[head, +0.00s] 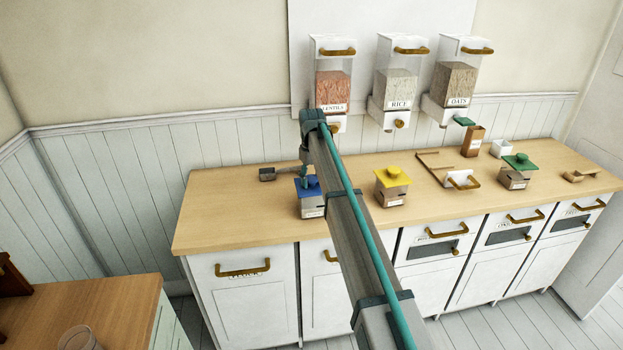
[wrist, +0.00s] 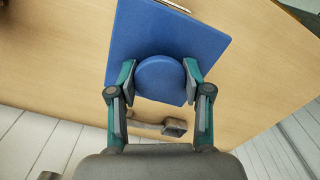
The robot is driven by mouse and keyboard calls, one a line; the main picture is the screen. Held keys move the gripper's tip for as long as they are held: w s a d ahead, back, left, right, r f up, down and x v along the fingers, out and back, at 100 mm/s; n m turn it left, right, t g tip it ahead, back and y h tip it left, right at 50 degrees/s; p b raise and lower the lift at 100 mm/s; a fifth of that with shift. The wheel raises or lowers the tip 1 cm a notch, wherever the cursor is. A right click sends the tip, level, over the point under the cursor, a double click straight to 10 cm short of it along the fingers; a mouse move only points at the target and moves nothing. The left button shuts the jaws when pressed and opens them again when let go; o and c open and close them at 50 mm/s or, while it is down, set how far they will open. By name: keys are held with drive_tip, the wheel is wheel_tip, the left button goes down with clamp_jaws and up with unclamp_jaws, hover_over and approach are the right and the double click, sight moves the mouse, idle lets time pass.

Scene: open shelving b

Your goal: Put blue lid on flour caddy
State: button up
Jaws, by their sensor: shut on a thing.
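The blue lid (head: 307,187) is a flat square with a round knob. In the head view it sits at the top of a small grey caddy (head: 311,206) on the counter, left of my arm. I cannot tell if it is fully seated. The caddy's label is too small to read. My gripper (head: 305,176) is above the lid, partly hidden by my arm. In the wrist view my gripper (wrist: 160,75) is shut on the knob of the blue lid (wrist: 165,30), one finger on each side. The lid hides whatever is under it there.
A yellow-lidded caddy (head: 392,187) and a green-lidded caddy (head: 516,172) stand to the right. A dark scoop-like thing (head: 281,173) lies left of the blue lid. Lentils (head: 333,92), rice (head: 398,88) and oats (head: 453,84) dispensers hang above. The counter's left end (head: 215,215) is clear.

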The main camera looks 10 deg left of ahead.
idle(0.3)
drive_tip(key=o, duration=1.3)
drive_tip(key=shift+c, duration=0.2)
drive_tip(key=shift+r+p, duration=1.65)
drive_tip(key=shift+r, duration=1.85)
